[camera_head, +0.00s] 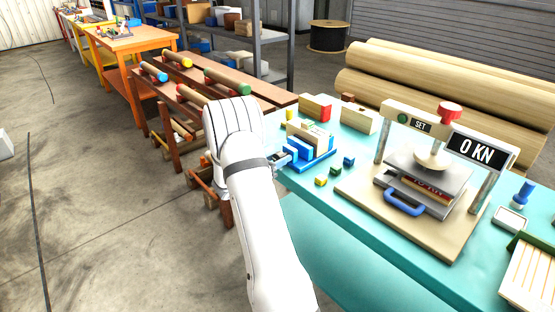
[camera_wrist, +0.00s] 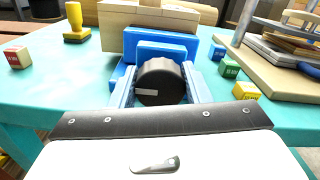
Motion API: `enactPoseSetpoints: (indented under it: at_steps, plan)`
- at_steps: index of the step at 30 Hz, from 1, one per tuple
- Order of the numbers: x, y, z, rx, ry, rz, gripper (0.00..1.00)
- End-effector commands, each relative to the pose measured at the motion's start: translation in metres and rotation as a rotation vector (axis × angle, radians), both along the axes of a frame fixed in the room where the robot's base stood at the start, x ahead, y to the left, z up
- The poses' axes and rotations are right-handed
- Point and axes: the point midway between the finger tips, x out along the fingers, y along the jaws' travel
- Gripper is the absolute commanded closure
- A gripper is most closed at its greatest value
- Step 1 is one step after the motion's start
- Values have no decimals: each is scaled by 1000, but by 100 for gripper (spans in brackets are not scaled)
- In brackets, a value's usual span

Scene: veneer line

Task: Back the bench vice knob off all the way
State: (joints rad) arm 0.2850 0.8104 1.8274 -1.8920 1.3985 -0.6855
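The bench vice (camera_head: 312,152) is blue and stands at the near left part of the teal bench, with a pale wooden block in it. The vice also shows in the wrist view (camera_wrist: 168,48). Its knob (camera_wrist: 161,83) is round and black with a small white mark, facing my wrist. My gripper (camera_wrist: 161,88) has one finger on each side of the knob, and the knob fills the space between them. In the head view my gripper (camera_head: 281,159) is at the front of the vice; my arm hides the knob there.
Small coloured cubes (camera_head: 321,182) lie right of the vice. A press (camera_head: 428,165) reading 0 KN stands further right. A brown rack (camera_head: 183,92) with rollers is left.

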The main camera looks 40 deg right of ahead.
Motion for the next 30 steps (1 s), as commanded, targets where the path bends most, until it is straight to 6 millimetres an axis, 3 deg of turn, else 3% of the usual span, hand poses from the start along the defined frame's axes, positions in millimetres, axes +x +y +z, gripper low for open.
enactPoseSetpoints:
  at_steps: [8, 20, 30]
  plan:
    - [0, 0, 0, 0, 0, 0, 80]
    - [1, 1, 2, -6, 84, 1, 80]
    - [1, 1, 3, -27, 357, 1, 80]
